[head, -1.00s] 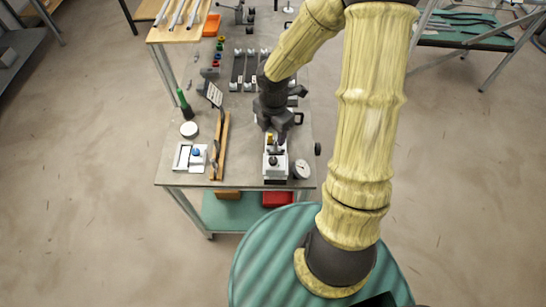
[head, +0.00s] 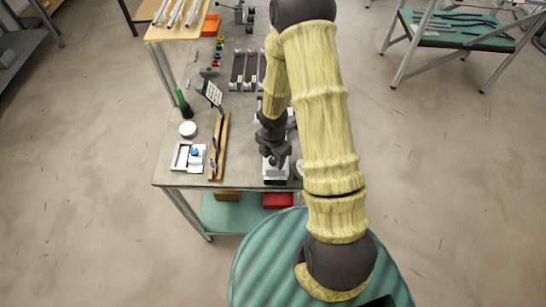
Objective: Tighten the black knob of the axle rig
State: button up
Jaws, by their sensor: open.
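My gripper (head: 276,160) points down over a small white and grey fixture (head: 276,179) at the front edge of the workbench. The fixture may be part of the axle rig, but I cannot tell for sure. The gripper's fingers are small and dark here, and nothing shows between them. The black knob cannot be made out; my gripper and arm cover the top of the fixture and the area to its right. I cannot tell whether the fingers touch anything.
Left on the workbench (head: 172,155) are a wooden strip (head: 224,142), a white tray with a blue knob (head: 196,152), a round white disc (head: 188,129) and a green-handled tool (head: 183,103). Dark rails (head: 243,72) lie farther back. A red bin (head: 278,199) sits below.

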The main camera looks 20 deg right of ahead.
jog(key=c, duration=1)
